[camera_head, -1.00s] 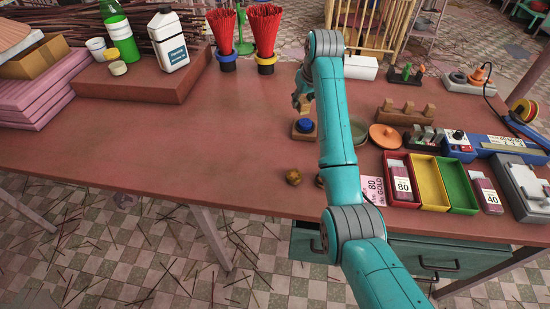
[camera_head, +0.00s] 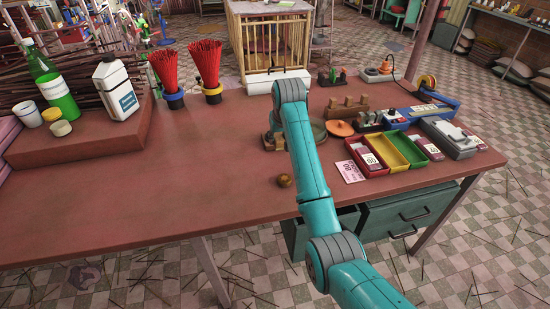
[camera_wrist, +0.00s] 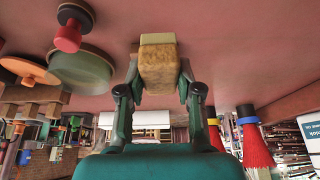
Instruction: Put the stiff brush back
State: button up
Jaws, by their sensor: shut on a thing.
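My gripper (camera_wrist: 158,85) is shut on a block-shaped brush (camera_wrist: 158,62) with a rough tan body and a paler end, in the wrist view. The pale end points towards the red-brown table (camera_head: 190,180); I cannot tell whether it touches. In the head view my arm mostly hides the gripper and brush, near the middle of the table. A wooden rack with upright blocks (camera_head: 345,107) stands to the right of my arm; it also shows at the left of the wrist view (camera_wrist: 35,95).
A round green dish (camera_wrist: 82,72) and an orange lid (camera_head: 339,128) lie near the gripper. Red, yellow and green trays (camera_head: 401,150) stand at the right. A small brown ball (camera_head: 284,181) lies in front. Red stick bundles (camera_head: 206,65) stand at the back. The table's left middle is clear.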

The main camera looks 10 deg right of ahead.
aim_at(281, 144)
notch_tip(281, 144, down, 7)
jog(key=shift+f, duration=0.15)
dwell(0.4)
jog(key=o, duration=1.1)
jog(key=shift+f, duration=0.1)
jog(key=v, duration=1.2)
jog(key=shift+d, duration=0.1)
